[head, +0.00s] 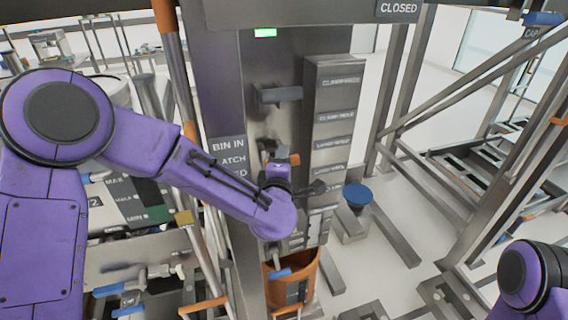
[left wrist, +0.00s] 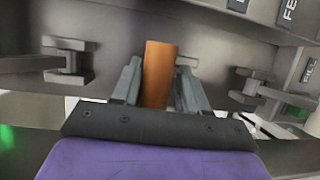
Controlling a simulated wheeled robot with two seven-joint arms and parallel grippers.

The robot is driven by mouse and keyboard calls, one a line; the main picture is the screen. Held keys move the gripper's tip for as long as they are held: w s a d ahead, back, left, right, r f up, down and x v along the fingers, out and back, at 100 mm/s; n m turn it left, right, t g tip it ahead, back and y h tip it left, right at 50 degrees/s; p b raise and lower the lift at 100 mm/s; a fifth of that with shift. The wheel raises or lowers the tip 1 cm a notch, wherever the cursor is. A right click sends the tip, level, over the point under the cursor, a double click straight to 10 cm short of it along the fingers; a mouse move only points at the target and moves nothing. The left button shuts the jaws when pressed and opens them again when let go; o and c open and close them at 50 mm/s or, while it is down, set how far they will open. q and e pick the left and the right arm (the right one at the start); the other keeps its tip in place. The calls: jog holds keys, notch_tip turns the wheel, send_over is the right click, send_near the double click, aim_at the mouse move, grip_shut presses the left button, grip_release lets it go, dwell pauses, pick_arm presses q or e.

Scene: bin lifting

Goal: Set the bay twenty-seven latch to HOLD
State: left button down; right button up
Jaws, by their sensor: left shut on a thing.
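My left gripper (head: 281,166) is at the grey column, with its arm reaching in from the left. In the left wrist view its two grey fingers (left wrist: 157,88) are shut on an orange cylindrical handle (left wrist: 158,72), one on each side. A bit of the orange handle also shows in the head view (head: 295,159). I cannot read which setting the latch points to; my wrist covers much of it. A partly covered label plate (head: 228,146) on the column reads "BIN IN" and "ATCH". My right gripper is out of view.
A green lamp (head: 265,33) is lit on the column, near a "CLOSED" sign (head: 398,9). A panel of labelled plates (head: 338,115) stands right of the handle. An orange bin (head: 302,291) is below. Steel frames (head: 470,150) stand at right.

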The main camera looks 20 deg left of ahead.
pick_arm(q)
jog(key=shift+w+a+r, duration=0.15)
jog(key=shift+w+r, duration=0.05)
jog(key=shift+r, duration=0.25)
jog(key=c, duration=0.8)
grip_release()
jog(key=shift+c, duration=0.2)
jog(key=shift+f, duration=0.1)
jog(key=shift+f, duration=0.1)
jog(key=shift+s+f, duration=0.15)
jog(key=b+v, duration=0.3)
jog(key=v, duration=0.7)
